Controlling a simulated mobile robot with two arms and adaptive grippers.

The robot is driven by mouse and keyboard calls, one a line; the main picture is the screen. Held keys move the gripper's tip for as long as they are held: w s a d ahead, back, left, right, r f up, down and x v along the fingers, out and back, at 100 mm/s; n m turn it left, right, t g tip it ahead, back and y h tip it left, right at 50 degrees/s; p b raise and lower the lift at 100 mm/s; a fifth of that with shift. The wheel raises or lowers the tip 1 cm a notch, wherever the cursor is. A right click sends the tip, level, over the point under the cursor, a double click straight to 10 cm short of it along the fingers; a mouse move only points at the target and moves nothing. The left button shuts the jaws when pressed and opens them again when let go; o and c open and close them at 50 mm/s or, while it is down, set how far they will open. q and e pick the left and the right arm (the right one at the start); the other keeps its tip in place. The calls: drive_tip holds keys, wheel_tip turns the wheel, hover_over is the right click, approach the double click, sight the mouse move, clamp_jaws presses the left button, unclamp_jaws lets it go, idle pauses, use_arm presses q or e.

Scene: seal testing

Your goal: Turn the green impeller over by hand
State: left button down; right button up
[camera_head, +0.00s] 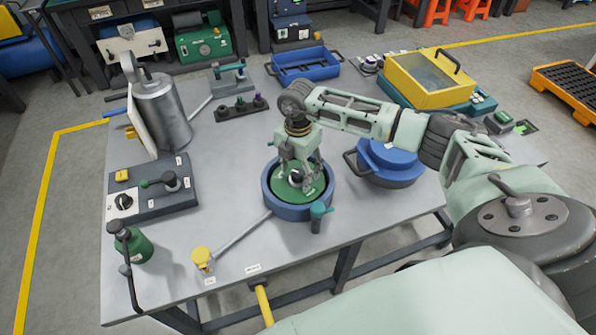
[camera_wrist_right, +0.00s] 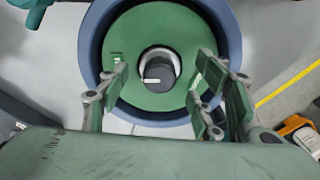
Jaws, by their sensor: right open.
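The green impeller (camera_head: 289,190) is a flat green disc inside a round blue housing (camera_head: 270,196) on the grey table. In the right wrist view the green disc (camera_wrist_right: 140,42) has a dark round hub (camera_wrist_right: 156,74) with a light ring at its centre, and the blue rim (camera_wrist_right: 88,45) surrounds it. My right gripper (camera_head: 297,178) points down over the disc around the hub. Its fingers (camera_wrist_right: 160,85) are spread on either side of the hub, with a gap to it in the wrist view. Whether the fingertips touch the disc I cannot tell. My left gripper is not in view.
A teal-handled fitting (camera_head: 319,211) stands at the housing's front right. A blue-lidded pot (camera_head: 388,160) is close on the right. A grey pipe leads to a yellow knob (camera_head: 202,257). A valve panel (camera_head: 150,190) and metal jug (camera_head: 163,115) stand left.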

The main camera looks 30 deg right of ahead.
drive_tip(key=n+b, duration=0.2)
drive_tip(key=n, duration=0.5)
drive_tip(key=shift+f+n+b, duration=0.15)
drive_tip(key=shift+n+b, duration=0.15)
drive_tip(key=shift+b, duration=0.05)
drive_tip(key=n+b, duration=0.1)
drive_tip(key=n, duration=0.3)
drive_tip(key=shift+b, duration=0.3)
drive_tip(key=shift+n, duration=0.7)
drive_tip(key=shift+w+r, duration=0.1)
drive_tip(key=shift+r, duration=0.1)
clamp_jaws()
